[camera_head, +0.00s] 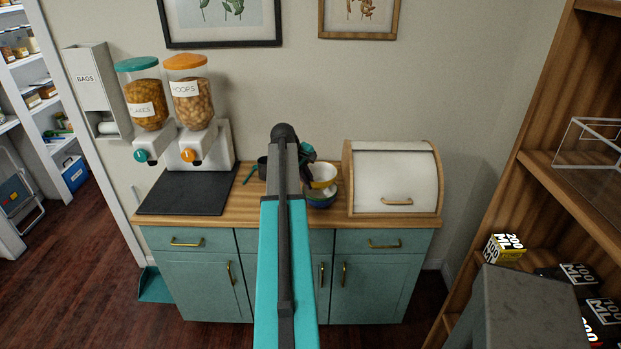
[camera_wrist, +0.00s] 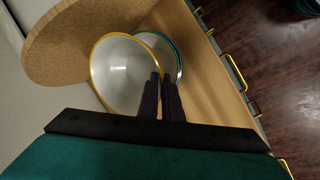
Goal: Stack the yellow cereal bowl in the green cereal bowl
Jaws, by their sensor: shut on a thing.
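The yellow cereal bowl (camera_wrist: 112,72) has a white inside and a yellow rim, and it sits tilted in the wrist view. My gripper (camera_wrist: 161,82) is shut on its rim at the right side. The green cereal bowl (camera_wrist: 177,58) shows as a green-rimmed crescent behind and partly under the yellow bowl. I cannot tell whether the bowls touch. My arm hides part of the counter there.
The bread box (camera_head: 394,180) with wooden sides stands close on the right of the bowls. A dark mug (camera_head: 262,167) and a teal scoop (camera_head: 249,174) are left of my arm. Two cereal dispensers (camera_head: 186,95) and a black mat (camera_head: 187,192) are further left. The counter's front edge is near.

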